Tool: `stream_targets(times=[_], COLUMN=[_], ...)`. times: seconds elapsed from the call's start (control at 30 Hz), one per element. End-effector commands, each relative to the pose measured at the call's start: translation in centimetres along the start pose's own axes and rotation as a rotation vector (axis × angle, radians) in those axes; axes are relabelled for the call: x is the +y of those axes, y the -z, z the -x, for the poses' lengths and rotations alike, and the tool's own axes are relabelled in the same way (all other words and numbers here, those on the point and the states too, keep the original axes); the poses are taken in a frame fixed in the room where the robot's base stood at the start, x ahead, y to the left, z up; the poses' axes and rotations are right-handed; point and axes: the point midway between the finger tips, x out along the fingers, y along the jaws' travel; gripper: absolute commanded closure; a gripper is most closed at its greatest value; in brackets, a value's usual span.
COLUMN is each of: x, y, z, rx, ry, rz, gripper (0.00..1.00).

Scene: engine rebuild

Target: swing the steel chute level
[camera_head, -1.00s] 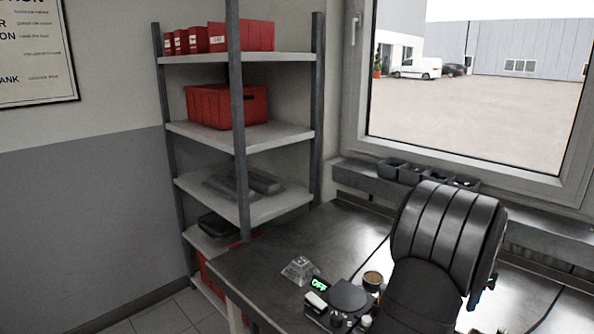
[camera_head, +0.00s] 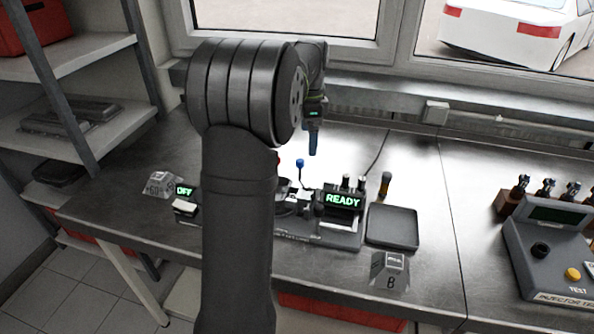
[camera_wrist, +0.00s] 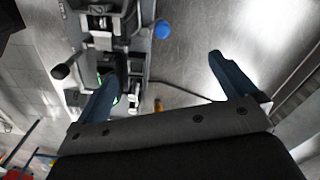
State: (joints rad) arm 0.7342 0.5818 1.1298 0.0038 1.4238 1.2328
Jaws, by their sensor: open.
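My gripper (camera_head: 314,142) hangs over the bench fixture in the head view, partly behind my own arm. In the wrist view its two blue fingers (camera_wrist: 162,67) are spread wide with nothing between them. The fixture (camera_head: 290,236) stands on the bench with a green READY display (camera_head: 343,201). A blue ball knob (camera_head: 300,163) stands up from it, just below and left of the fingertips; it also shows beyond the fingers in the wrist view (camera_wrist: 162,29). A black knob (camera_wrist: 60,71) lies to the left there. I cannot clearly pick out the steel chute or its angle; my arm hides part of the fixture.
An injector tester (camera_head: 552,248) stands far right. Bare bench lies between.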

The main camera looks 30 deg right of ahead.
Motion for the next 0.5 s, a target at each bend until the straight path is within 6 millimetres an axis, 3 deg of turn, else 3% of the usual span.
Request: stream_targets(times=[0.1,0.27,0.37,0.5], x=[0.3,0.8,1.0,1.1], y=[-0.8,-1.4,-1.6,-1.6], z=[3.2,5.7,6.1,4.6], rx=[0.0,-0.003,-0.003,-0.004], ry=[0.007,0.006,0.004,0.0], rz=[-0.179,-0.34,-0.382,-0.392], gripper=[0.0,0.0,0.0,0.0])
